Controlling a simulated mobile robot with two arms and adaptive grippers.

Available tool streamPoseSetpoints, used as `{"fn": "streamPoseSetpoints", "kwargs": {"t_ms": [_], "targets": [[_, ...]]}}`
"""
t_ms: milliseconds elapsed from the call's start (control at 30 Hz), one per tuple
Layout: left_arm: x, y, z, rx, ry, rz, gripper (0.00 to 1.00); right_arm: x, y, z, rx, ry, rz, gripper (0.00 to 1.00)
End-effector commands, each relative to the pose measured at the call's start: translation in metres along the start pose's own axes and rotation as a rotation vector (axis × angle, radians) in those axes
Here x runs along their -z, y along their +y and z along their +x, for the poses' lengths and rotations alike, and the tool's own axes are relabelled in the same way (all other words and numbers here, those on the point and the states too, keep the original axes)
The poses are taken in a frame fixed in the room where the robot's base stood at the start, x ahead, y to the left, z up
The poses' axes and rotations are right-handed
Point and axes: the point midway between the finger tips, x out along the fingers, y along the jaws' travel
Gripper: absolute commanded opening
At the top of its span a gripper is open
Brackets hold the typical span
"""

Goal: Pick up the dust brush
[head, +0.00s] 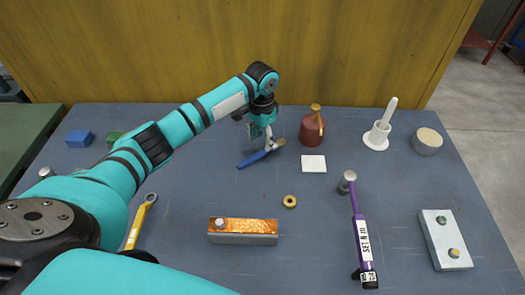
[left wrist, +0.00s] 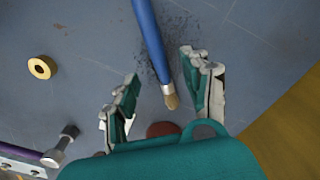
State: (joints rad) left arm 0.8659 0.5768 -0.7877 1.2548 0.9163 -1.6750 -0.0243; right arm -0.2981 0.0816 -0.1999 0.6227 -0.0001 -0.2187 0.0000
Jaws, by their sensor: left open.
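The dust brush has a blue handle (head: 253,158), a metal ferrule and short tan bristles, and lies on the blue-grey table at the back middle. In the left wrist view its handle (left wrist: 149,38) runs down from the top edge to the bristles. My left gripper (head: 262,133) points down over the brush near its bristle end. In the left wrist view the open left gripper (left wrist: 160,75) has one finger on each side of the brush, with visible gaps. I cannot tell the remaining height. My right gripper is not in view.
Near the brush are a dark red oil can (head: 312,130), a white card (head: 313,164) and a brass ring (head: 290,201). A purple-handled hammer (head: 361,225), an orange-topped block (head: 243,231) and a yellow wrench (head: 141,221) lie further forward. A wooden wall (head: 340,45) stands behind.

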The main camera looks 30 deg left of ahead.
Motion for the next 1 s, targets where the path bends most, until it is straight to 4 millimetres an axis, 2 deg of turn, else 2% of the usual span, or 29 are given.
{"fn": "streamPoseSetpoints", "kwargs": {"t_ms": [167,300,500,733,1000], "targets": [[-0.001,0.0,0.011,0.0,-0.003,0.001,0.48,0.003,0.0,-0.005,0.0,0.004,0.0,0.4],[-0.002,0.002,0.031,-0.001,-0.005,0.001,0.48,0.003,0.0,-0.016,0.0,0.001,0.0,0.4],[-0.001,0.001,0.054,0.0,-0.001,0.001,0.48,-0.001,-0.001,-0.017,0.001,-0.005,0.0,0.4],[-0.001,0.001,0.057,0.0,0.0,0.002,0.48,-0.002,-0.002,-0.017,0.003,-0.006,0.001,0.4],[-0.001,0.001,0.056,0.0,0.0,0.001,0.14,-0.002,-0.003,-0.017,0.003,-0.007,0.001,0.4]]}}
